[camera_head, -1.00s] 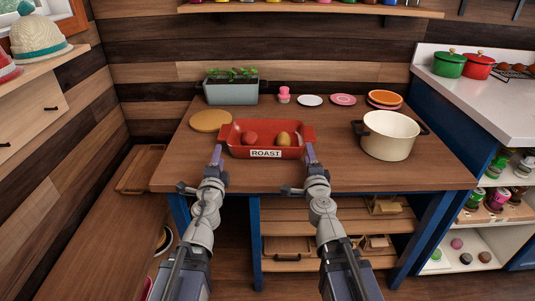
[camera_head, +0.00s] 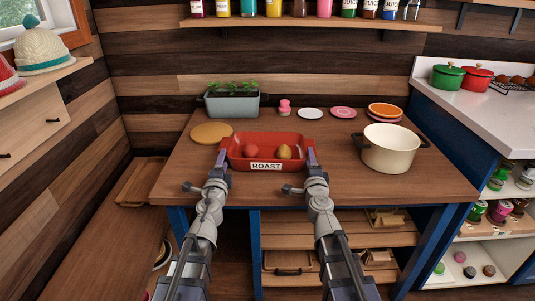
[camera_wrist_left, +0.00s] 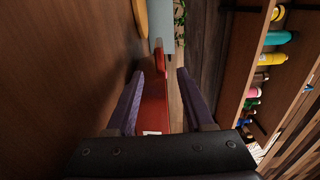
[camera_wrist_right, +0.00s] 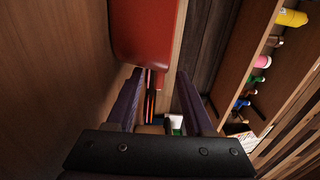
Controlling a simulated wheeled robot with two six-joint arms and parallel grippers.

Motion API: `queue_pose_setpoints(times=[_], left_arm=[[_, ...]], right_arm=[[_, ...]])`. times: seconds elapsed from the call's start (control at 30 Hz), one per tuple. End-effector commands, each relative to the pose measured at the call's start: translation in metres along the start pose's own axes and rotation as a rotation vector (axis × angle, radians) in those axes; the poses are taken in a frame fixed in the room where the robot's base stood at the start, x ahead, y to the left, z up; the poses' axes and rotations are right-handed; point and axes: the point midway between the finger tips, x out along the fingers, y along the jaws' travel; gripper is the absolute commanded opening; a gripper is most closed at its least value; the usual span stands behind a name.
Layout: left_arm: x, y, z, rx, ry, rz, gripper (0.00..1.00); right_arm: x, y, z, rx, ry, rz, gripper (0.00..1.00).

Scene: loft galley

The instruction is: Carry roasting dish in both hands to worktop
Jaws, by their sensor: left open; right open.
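The red roasting dish (camera_head: 237,159), labelled ROAST, stands on the wooden table (camera_head: 330,183) with a few round food items in it. My left gripper (camera_head: 222,158) is open at the dish's left end. In the left wrist view the red dish (camera_wrist_left: 153,108) shows between its spread fingers. My right gripper (camera_head: 311,157) is open at the dish's right end. In the right wrist view the dish (camera_wrist_right: 145,35) lies just beyond its fingers. I cannot tell whether any finger touches the dish. A pale worktop (camera_head: 500,110) stands at the right.
A cream pot (camera_head: 390,150) stands right of the dish. A round board (camera_head: 211,134), grey planter (camera_head: 232,104), pink item (camera_head: 284,107) and plates (camera_head: 343,113) sit behind or beside it. Green (camera_head: 447,75) and red (camera_head: 475,78) pots occupy the worktop's back. Its front is clear.

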Motion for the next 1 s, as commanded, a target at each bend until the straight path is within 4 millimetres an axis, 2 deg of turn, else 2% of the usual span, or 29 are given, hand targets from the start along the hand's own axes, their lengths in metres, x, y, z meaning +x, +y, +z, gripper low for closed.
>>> queue_pose_setpoints(times=[0.03,0.1,0.3,0.43,0.7,1.0], left_arm=[[0.015,0.000,0.000,0.000,0.000,0.000,0.53],[0.029,0.000,0.000,0.000,0.000,0.000,0.53],[0.059,0.000,0.000,0.000,0.000,0.000,0.53],[0.066,0.000,0.000,0.000,0.000,0.000,0.53],[0.066,0.000,0.000,0.000,0.000,0.000,0.53],[0.066,0.000,0.000,0.000,0.000,0.000,0.20]], right_arm=[[0.015,0.000,0.000,0.000,0.000,0.000,0.53],[0.029,0.000,0.000,0.000,0.000,0.000,0.53],[0.059,0.000,0.000,0.000,0.001,0.000,0.53],[0.066,0.000,0.000,0.000,0.001,0.000,0.53],[0.066,0.000,-0.001,0.000,0.001,0.000,0.53],[0.066,0.000,0.000,0.000,0.001,0.000,0.20]])
